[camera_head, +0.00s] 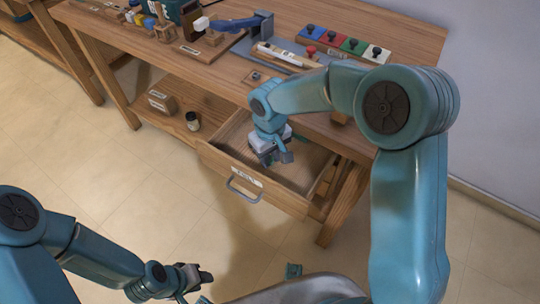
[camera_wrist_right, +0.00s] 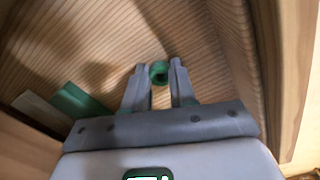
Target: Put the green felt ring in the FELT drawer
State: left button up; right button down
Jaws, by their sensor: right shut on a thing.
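The FELT drawer (camera_head: 222,166) is pulled out from the workbench, with a label and a grey handle on its front. My right gripper (camera_head: 277,158) points down inside the drawer. In the right wrist view my right gripper (camera_wrist_right: 159,80) is shut on the green felt ring (camera_wrist_right: 159,72), held at its fingertips above the ribbed drawer floor (camera_wrist_right: 70,50). I cannot tell if the ring touches the floor. The ring is hidden in the head view. My left gripper (camera_head: 196,277) is low at the front, away from the drawer; its jaws are unclear.
A green piece (camera_wrist_right: 80,102) lies at the left in the wrist view. Drawer walls stand close around my right gripper. The workbench top (camera_head: 400,25) holds tools and a row of coloured blocks (camera_head: 340,45). A small cup (camera_head: 193,121) stands on the lower shelf.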

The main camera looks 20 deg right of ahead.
jog(key=shift+f, duration=0.15)
jog(key=c, duration=0.9)
grip_release()
jog(key=shift+r, duration=0.5)
notch_tip(320, 180, up, 12)
jog(key=shift+f+p, duration=0.25)
jog(key=shift+p, duration=0.9)
